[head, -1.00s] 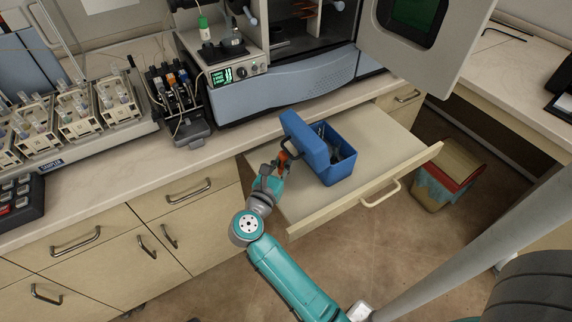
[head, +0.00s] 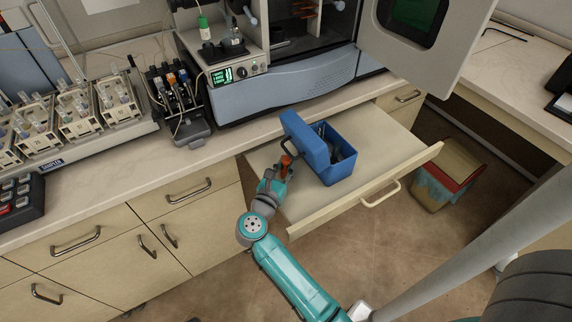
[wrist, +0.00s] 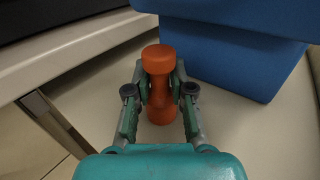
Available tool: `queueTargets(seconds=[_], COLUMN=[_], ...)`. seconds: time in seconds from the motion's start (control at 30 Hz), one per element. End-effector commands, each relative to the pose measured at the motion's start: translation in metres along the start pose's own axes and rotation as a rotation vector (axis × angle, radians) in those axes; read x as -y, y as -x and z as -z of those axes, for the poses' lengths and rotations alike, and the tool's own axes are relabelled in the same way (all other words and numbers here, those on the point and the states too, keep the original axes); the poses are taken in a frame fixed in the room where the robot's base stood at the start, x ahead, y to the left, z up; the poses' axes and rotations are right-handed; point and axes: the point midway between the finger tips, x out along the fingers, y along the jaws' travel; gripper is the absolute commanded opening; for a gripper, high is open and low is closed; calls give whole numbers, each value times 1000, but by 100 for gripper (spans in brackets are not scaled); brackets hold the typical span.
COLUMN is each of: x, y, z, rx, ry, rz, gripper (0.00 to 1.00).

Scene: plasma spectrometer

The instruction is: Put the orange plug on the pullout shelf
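The orange plug (wrist: 159,59) is upright, with wide ends and a narrower middle, in the wrist view. In the head view the plug (head: 285,166) is small, just left of the blue box. My gripper (wrist: 160,90) has a finger on each side of the plug's narrow middle and appears shut on it. The pullout shelf (head: 381,153) is drawn out below the counter. The plug is over its left part; its lower end looks at or very near the surface. In the head view my gripper (head: 277,178) partly hides the plug.
An open blue box (head: 339,171) with its lid (head: 305,140) raised stands on the shelf, close to the plug. The shelf is bare to the right of the box. The counter edge (wrist: 60,62) is close on the left. A bin (head: 447,178) stands at right.

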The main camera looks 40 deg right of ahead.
Motion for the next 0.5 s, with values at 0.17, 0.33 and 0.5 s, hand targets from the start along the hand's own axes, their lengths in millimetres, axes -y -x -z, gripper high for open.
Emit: queueTargets(seconds=[0.17,0.33,0.5], x=[0,0,0], y=[0,0,10], z=[0,0,-2], rx=[-1,-1,-1], ry=[0,0,1], rz=[0,0,-2], gripper=[41,41,41])
